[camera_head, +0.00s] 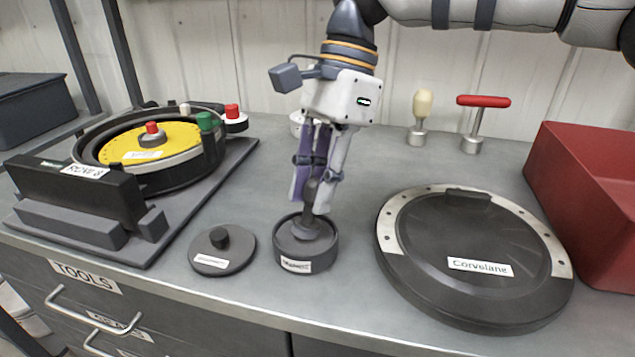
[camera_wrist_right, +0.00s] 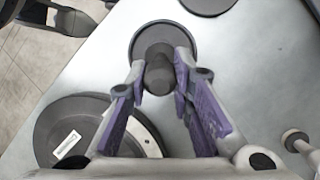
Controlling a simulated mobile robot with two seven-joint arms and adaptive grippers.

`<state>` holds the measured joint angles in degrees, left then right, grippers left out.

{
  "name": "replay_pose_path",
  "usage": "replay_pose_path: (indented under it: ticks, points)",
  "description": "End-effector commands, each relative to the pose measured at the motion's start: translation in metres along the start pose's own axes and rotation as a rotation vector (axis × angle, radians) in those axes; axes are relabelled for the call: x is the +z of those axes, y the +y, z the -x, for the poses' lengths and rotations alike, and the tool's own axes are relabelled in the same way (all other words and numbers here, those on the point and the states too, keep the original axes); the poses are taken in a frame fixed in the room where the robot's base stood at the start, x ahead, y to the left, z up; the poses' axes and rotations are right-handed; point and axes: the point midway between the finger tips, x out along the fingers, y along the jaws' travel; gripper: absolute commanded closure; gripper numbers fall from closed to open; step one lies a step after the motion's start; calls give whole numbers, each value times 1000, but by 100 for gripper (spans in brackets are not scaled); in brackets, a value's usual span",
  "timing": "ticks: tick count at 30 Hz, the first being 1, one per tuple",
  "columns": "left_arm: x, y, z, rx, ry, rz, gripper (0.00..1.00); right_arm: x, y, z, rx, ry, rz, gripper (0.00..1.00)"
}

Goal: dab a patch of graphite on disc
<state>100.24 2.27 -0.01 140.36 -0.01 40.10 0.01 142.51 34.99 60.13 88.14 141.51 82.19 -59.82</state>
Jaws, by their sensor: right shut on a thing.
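The yellow disc (camera_head: 176,138) sits in the round black housing of the seed meter (camera_head: 190,182) at the left, with a red-topped knob (camera_head: 152,130) at its centre. A small round dark pot (camera_head: 302,262) with a white label stands at the front middle. A dark dabber (camera_head: 310,222) stands upright in it; its pad appears to be down inside the rim, its underside hidden. My right gripper (camera_head: 313,200) is above the pot, shut on the dabber's handle. The right wrist view shows the handle (camera_wrist_right: 158,76) between the fingertips and the pot (camera_wrist_right: 137,48) beyond. My left gripper is out of view.
A dark knobbed lid (camera_head: 235,252) lies left of the pot. A large black round cover (camera_head: 440,275) lies at the right, before a red bin (camera_head: 580,185). A wooden-handled tool (camera_head: 421,108) and a red T-handled tool (camera_head: 483,101) stand behind.

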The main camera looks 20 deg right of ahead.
Motion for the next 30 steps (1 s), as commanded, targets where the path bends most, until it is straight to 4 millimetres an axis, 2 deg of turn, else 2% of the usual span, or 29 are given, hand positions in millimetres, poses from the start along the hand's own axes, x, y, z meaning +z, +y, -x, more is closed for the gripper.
replay_pose_path:
  ticks: [14, 30]
  points:
    - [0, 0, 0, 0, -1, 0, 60, -2, 0, -4, 9, 2, -2, 100]
    - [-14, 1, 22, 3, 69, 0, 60, 18, 7, 50, -2, 2, 0, 100]
